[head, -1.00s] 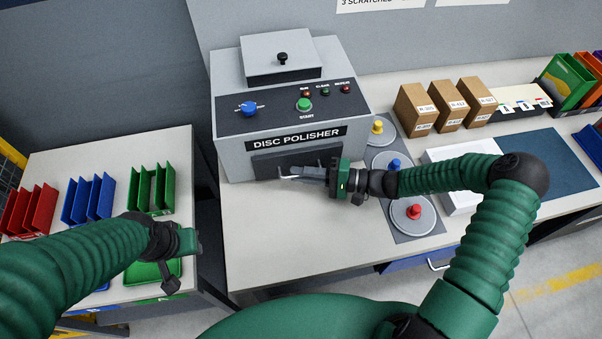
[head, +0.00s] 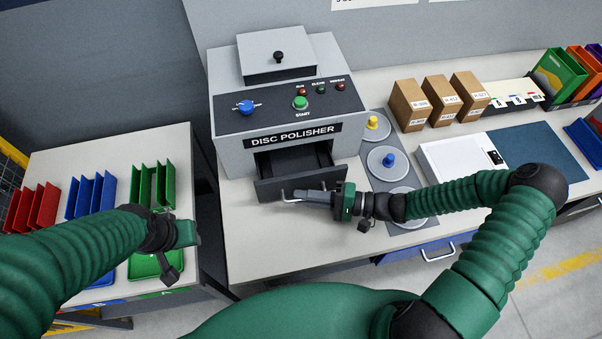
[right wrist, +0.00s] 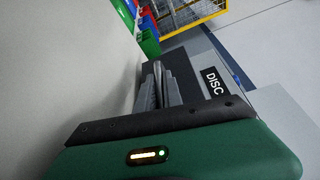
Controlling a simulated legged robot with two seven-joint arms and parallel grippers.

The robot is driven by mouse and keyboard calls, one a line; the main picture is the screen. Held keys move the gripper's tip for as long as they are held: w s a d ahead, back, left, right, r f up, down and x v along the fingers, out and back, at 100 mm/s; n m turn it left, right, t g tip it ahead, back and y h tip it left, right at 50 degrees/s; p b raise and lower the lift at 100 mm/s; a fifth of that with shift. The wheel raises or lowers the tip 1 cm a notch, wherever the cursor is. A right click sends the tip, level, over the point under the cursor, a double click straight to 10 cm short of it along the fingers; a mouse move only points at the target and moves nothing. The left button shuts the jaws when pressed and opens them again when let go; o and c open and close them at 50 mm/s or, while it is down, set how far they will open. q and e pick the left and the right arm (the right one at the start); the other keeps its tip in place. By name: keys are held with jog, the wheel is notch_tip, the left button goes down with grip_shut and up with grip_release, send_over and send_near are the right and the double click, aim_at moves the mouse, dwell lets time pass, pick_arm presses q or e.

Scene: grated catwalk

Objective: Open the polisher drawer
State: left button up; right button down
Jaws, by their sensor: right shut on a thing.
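The disc polisher (head: 235,150) is a grey box with a dark control panel, standing on the bench. Its dark drawer (head: 320,177) is pulled partway out of the front, and the opening behind its front panel looks dark and empty. My right gripper (head: 298,196) is shut on the drawer handle (head: 286,198), a light bar on the drawer front. In the right wrist view the fingers (right wrist: 158,88) close together in front of the polisher (right wrist: 205,62). My left gripper (head: 190,235) hangs over the left table; its fingers are not clear.
Left are red, blue and green racks (head: 152,186). Right of the polisher are stands with yellow and blue knobs (head: 388,160), a white box (head: 455,158), cartons (head: 440,102) and a blue mat (head: 540,155). Bare bench lies in front of the drawer.

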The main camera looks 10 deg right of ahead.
jog(key=s+p, duration=0.2)
jog(key=s, duration=0.8)
jog(key=shift+f, duration=0.15)
jog(key=shift+w, duration=0.1)
jog(key=c, duration=1.7)
grip_release()
jog(key=shift+o, duration=1.1)
jog(key=shift+w, duration=0.15)
jog(key=b+v, duration=0.2)
jog(key=v, duration=1.4)
jog(key=shift+s+d, duration=0.25)
jog(key=shift+d, duration=0.1)
